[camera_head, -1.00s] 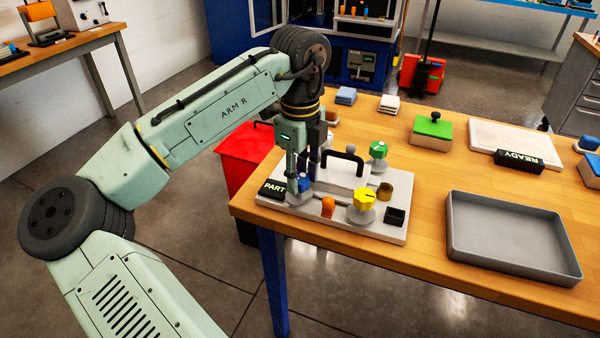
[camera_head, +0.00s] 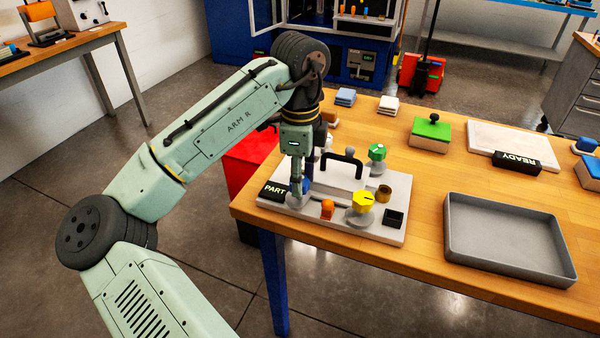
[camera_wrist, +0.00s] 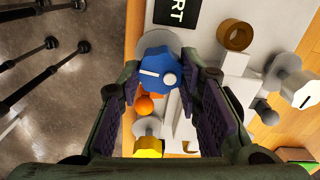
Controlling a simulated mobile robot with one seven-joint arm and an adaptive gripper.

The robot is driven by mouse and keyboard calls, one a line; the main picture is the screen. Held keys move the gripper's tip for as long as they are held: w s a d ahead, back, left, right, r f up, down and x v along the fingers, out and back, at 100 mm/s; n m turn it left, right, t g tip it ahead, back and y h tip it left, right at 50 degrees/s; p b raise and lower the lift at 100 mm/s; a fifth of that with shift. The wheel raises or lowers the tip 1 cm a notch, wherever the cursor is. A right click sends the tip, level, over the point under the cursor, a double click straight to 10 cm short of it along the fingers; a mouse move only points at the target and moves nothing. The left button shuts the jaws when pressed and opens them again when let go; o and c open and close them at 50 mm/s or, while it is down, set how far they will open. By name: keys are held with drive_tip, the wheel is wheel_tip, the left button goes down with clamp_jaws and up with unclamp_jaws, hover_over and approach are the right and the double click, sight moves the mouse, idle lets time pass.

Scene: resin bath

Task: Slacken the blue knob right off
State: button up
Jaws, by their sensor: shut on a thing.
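The finger partly hides the knob in the head view.
On the same plate are a yellow knob (camera_head: 362,202), a green knob (camera_head: 377,152), an orange knob (camera_head: 327,208) and a black handle (camera_head: 344,160). A grey tray (camera_head: 510,255) lies to the right on the wooden table. Bare tabletop separates tray and plate.

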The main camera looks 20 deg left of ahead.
drive_tip(key=n, duration=0.4)
drive_tip(key=shift+n, duration=0.3)
drive_tip(key=n, duration=0.5)
drive_tip(key=shift+w+n, duration=0.1)
drive_tip(key=shift+n, duration=0.2)
drive_tip(key=n, duration=0.4)
drive_tip(key=shift+a+n, duration=0.1)
drive_tip(key=shift+n, duration=0.2)
drive_tip(key=n, duration=0.4)
drive_tip(key=shift+n, duration=0.3)
drive_tip(key=o, duration=1.1)
drive_tip(key=shift+o, duration=0.2)
